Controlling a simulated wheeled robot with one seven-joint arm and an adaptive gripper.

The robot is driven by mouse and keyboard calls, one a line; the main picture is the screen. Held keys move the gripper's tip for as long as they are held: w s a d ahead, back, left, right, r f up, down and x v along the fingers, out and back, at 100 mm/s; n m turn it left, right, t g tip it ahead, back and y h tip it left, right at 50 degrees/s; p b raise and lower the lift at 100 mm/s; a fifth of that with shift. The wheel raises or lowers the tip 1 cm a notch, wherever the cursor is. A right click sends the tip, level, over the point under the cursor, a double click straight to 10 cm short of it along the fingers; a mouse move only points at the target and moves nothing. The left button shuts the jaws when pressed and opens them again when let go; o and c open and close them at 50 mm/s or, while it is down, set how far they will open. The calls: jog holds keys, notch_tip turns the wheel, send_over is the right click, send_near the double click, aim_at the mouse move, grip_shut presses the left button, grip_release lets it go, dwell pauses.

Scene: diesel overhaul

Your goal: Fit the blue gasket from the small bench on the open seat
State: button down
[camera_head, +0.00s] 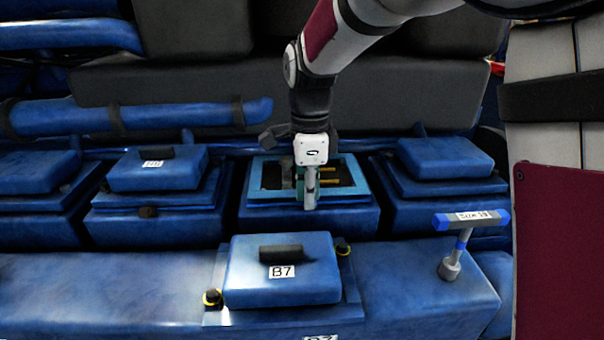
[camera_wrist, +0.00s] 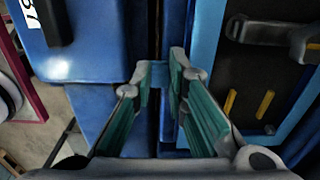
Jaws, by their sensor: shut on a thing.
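The light blue gasket (camera_head: 268,198) is a flat rectangular frame around the open seat (camera_head: 342,180) in the middle of the engine row. My gripper (camera_head: 310,201) points down at the gasket's front edge and is shut on it. In the wrist view the fingertips (camera_wrist: 162,70) close on a light blue piece, and the gasket's long side (camera_wrist: 207,45) runs beside them. Inside the opening are dark parts and yellow bars (camera_wrist: 230,102). The gasket looks roughly lined up with the seat. I cannot tell whether it touches the seat all round.
A blue cover marked B7 (camera_head: 281,285) lies on the front ledge, between two yellow-ringed knobs. A T-handled tool (camera_head: 460,245) stands to its right. Closed blue covers (camera_head: 157,170) (camera_head: 445,157) flank the seat. A blue pipe (camera_head: 140,117) runs behind at left.

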jog(key=shift+f, duration=0.65)
dwell(0.5)
jog(key=c, duration=1.5)
grip_release()
notch_tip(320, 180, up, 12)
